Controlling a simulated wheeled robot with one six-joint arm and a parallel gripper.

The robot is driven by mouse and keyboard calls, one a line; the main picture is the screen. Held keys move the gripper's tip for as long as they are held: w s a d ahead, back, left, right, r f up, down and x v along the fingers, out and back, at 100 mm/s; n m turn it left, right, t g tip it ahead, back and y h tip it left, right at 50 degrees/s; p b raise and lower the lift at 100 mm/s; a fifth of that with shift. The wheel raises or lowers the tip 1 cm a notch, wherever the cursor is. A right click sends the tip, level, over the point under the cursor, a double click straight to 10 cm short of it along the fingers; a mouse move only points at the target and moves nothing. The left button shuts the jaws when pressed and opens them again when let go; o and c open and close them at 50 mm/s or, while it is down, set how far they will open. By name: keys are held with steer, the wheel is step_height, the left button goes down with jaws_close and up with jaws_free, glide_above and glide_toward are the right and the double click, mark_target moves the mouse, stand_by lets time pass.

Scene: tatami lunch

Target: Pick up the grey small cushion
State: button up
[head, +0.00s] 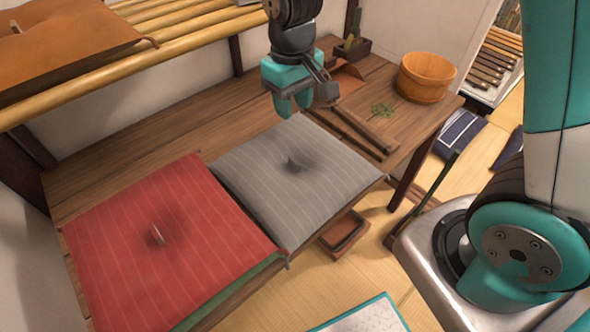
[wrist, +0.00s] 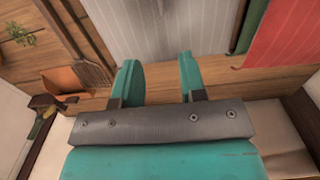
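The grey striped cushion (head: 312,182) lies flat on the wooden bench, with a dimple and a small tuft at its middle. My gripper (head: 294,108) is above the far edge of this cushion in the head view, pointing down and empty. In the wrist view its two teal fingers (wrist: 159,82) stand apart with a gap between them. The grey cushion (wrist: 165,25) shows at the top of the wrist view, beyond the fingertips. Nothing is held.
A red striped cushion (head: 165,240) lies directly left of the grey one, with a green one partly under it. A wooden bucket (head: 425,78), a green sprig (head: 382,109) and a dark wooden tool (head: 362,130) are to the right. A bamboo shelf (head: 190,42) runs along the back left.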

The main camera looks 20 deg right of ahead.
mark_target(294, 161)
steer(key=f, duration=1.5)
steer(key=shift+s+f, duration=0.25)
steer(key=shift+f, duration=0.05)
jaws_close()
